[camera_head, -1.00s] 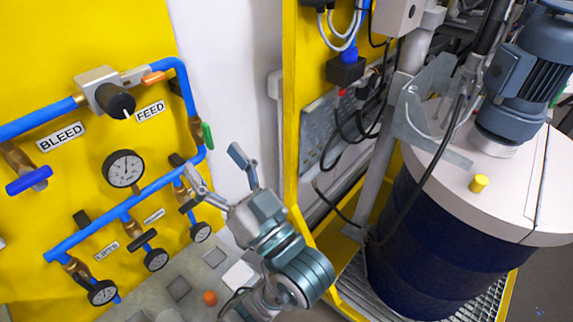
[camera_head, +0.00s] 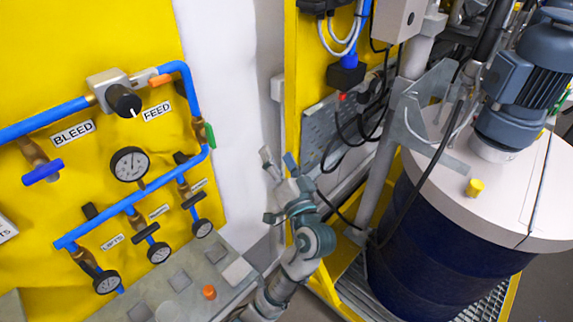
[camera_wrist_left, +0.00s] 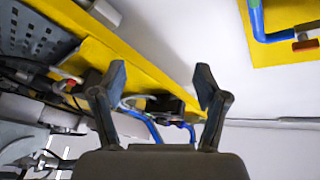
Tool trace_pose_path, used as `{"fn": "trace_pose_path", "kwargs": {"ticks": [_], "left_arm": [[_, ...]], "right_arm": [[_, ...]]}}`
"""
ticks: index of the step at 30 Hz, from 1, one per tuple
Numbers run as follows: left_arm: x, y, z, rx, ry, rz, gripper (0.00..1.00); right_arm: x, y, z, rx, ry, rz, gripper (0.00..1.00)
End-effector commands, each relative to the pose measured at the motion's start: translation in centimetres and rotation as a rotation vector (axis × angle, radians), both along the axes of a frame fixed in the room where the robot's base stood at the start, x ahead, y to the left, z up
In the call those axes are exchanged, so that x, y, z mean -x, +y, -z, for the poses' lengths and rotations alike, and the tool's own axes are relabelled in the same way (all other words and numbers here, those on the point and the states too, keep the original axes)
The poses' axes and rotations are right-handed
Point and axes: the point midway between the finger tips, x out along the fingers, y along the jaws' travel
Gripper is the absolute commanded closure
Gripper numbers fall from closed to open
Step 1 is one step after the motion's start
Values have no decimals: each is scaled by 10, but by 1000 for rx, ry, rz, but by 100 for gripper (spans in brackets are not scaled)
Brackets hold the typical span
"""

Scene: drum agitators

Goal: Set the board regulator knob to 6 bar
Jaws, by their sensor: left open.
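The yellow board (camera_head: 60,90) stands at the left in the head view. Its black regulator knob (camera_head: 124,100) sits on a grey body (camera_head: 105,83) on the upper blue pipe, with a white mark on its face. A round gauge (camera_head: 130,164) is below it; its reading is too small to tell. My left gripper (camera_head: 277,160) is right of the board, in front of the white wall, apart from the knob. In the left wrist view the left gripper's fingers (camera_wrist_left: 160,88) are spread and empty. The knob is not seen there. My right gripper is not in view.
Several small gauges sit lower. A yellow frame (camera_head: 292,100) and a dark blue drum (camera_head: 420,240) stand at the right. White wall lies between board and frame.

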Motion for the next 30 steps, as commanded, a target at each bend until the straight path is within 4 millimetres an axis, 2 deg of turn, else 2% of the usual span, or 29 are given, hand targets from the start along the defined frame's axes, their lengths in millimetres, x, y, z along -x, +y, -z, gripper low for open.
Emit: {"fn": "trace_pose_path", "kwargs": {"ticks": [6,11,30], "left_arm": [[-20,-5,30,-26,66,30,26],[-26,-5,42,-32,89,41,26],[-27,-5,40,-28,86,43,26]], "right_arm": [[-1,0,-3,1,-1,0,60],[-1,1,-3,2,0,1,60],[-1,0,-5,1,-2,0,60]]}}
